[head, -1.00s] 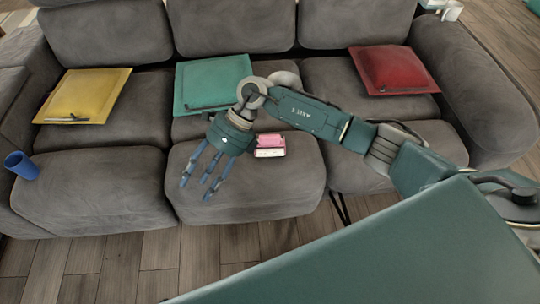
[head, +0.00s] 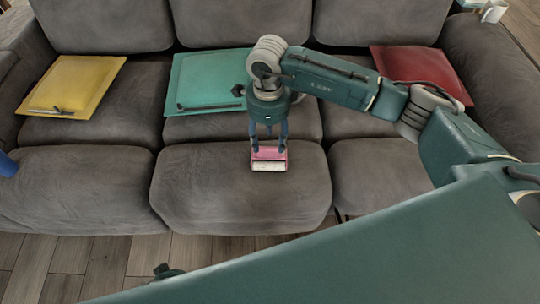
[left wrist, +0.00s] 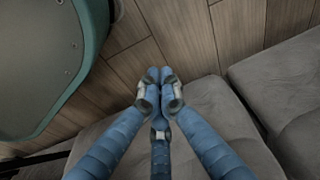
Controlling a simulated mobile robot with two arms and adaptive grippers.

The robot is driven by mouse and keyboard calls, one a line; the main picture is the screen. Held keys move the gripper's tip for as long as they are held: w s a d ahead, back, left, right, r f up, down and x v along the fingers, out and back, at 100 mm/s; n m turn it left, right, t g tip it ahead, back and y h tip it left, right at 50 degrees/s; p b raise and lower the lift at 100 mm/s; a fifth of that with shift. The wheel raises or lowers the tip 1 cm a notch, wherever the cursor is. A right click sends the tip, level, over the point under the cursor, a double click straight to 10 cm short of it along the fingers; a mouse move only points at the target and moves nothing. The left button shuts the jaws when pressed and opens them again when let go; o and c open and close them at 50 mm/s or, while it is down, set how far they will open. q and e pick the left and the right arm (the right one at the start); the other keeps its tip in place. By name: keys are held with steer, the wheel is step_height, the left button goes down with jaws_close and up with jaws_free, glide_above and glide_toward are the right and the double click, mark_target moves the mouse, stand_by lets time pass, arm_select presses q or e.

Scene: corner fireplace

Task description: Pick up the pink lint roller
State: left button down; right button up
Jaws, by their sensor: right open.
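The pink lint roller (head: 269,166), with a white roll at its front, lies on the middle seat of the grey sofa in the head view. My right gripper (head: 268,151) points down over it, with its blue fingers spread and open around the pink part. I cannot tell whether the fingers touch it. In the left wrist view, my left gripper (left wrist: 160,77) has its blue fingertips together and holds nothing visible. The lint roller does not show in that view.
A blue cup (head: 7,165) is at the left edge. A white mug (head: 493,11) is at the top right.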

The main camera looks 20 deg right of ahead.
mark_target(269, 149)
step_height(269, 149, down, 6)
steer(key=shift+f+b, duration=0.2)
steer(key=shift+b, duration=0.1)
steer(key=shift+f, duration=0.25)
steer(key=c, duration=1.2)
arm_select(q)
steer(key=shift+w+r, duration=0.2)
steer(key=shift+r, duration=0.75)
arm_select(e)
jaws_close()
steer(key=shift+r, duration=0.1)
